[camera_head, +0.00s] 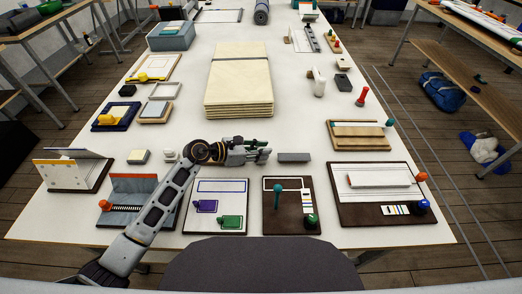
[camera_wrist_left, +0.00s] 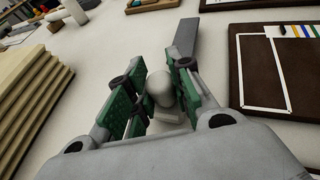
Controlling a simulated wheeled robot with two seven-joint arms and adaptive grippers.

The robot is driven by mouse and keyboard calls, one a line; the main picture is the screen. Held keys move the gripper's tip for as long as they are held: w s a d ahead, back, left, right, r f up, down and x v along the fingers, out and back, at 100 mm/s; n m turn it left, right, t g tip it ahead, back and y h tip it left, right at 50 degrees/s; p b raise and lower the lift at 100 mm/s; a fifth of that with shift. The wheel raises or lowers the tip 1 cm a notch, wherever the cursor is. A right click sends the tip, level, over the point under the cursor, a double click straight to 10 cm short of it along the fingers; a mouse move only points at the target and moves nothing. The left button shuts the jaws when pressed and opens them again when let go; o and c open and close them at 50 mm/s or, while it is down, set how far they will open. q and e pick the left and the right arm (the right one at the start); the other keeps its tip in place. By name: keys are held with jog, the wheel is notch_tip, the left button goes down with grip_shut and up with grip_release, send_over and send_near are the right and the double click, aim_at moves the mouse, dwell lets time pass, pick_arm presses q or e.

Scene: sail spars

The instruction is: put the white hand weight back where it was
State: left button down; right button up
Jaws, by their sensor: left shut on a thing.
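My left gripper (camera_head: 262,154) reaches in from the left over the middle of the white table, left of a grey block (camera_head: 293,157). In the left wrist view, its green-padded fingers (camera_wrist_left: 157,95) are shut on the white hand weight (camera_wrist_left: 160,88), whose rounded end shows between them. The lower part of the weight is partly hidden by my gripper, and I cannot tell whether it touches the table. In the head view the weight is not clearly visible. My right gripper is not in view.
The grey block also shows just beyond the fingers in the left wrist view (camera_wrist_left: 186,36). A stack of pale boards (camera_head: 239,80) stands behind. A dark board with a teal-topped peg (camera_head: 290,225) and a white-faced board (camera_head: 216,185) lie in front. A small white object (camera_head: 170,155) sits left of my wrist.

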pick_arm(q)
jog(key=shift+f, duration=0.1)
jog(key=c, duration=1.6)
grip_release()
jog(key=o, duration=0.3)
jog(key=shift+r, duration=0.2)
jog(key=shift+s+a, duration=0.1)
jog(key=shift+a, duration=0.15)
jog(key=shift+v, duration=2)
jog(key=shift+b+v, duration=0.3)
jog(key=shift+v, duration=1.35)
jog(key=v, duration=0.4)
jog(key=shift+r+b, duration=0.2)
jog(key=shift+b, duration=0.15)
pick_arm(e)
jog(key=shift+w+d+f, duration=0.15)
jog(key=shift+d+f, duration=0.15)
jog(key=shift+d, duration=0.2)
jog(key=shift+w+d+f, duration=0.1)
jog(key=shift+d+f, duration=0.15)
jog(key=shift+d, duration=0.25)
